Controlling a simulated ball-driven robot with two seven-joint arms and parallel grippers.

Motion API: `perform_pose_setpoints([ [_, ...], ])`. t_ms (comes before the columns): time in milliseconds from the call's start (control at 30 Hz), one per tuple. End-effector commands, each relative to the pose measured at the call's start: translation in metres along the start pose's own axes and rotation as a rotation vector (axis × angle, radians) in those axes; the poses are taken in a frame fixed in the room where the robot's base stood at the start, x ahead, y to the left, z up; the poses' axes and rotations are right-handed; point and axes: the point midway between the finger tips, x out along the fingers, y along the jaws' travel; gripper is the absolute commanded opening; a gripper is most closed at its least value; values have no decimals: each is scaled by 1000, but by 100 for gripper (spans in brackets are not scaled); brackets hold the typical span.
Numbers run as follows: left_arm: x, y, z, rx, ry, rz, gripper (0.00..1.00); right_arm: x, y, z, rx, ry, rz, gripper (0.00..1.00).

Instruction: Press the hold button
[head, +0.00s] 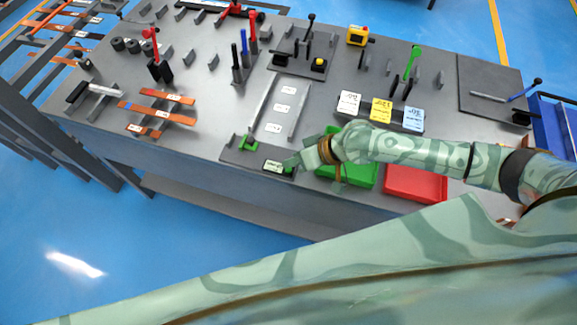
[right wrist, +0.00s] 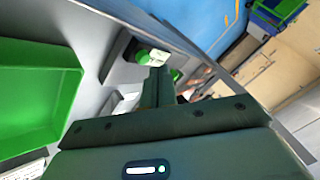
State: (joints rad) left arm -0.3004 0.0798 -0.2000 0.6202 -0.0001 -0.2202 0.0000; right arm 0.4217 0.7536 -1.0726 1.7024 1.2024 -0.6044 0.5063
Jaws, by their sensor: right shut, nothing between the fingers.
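A dark measuring device with a small pale display (head: 273,166) lies at the front edge of the bench, left of the green bin. My right gripper (head: 291,162) is just right of the display, shut and empty. My left gripper is not in view.
A green bin (head: 350,172) stands below my right wrist, and a red bin (head: 418,184) is right of it. White, yellow (head: 381,109) and blue cards stand behind. Orange busbars (head: 165,120) lie at left. Upright levers, including a green-handled one (head: 413,62), stand farther back.

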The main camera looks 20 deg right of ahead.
Motion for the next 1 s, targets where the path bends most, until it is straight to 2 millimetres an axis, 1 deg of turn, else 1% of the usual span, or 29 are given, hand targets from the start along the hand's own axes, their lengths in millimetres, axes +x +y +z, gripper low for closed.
perform_pose_setpoints([
  [200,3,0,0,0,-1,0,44,5,3,4,0,0,-1,0],
  [1000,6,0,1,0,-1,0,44,9,6,7,1,-1,-1,0],
])
